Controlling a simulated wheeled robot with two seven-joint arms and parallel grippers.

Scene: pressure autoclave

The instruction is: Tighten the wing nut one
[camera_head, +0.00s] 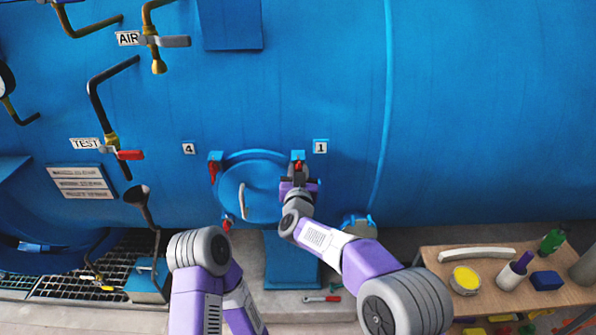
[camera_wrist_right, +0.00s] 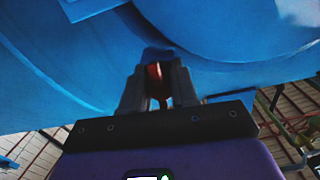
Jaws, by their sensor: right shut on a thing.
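The round blue hatch (camera_head: 262,190) with a white handle (camera_head: 242,203) is on the front of the big blue vessel. Red wing nut one (camera_head: 298,166) is at its upper right, beside the label plate "1" (camera_head: 320,146). My right gripper (camera_head: 297,178) reaches up to it and is shut on it. In the right wrist view the red nut (camera_wrist_right: 154,78) shows between the two fingers of my right gripper (camera_wrist_right: 157,88); they hide part of it. My left arm is at the lower left, but its gripper is not in view.
More red wing nuts sit at the hatch's upper left (camera_head: 213,171), beside plate "4" (camera_head: 188,148), and lower left (camera_head: 227,224). Valve pipes are at the left. A wooden table (camera_head: 432,262) with several items stands at the right.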

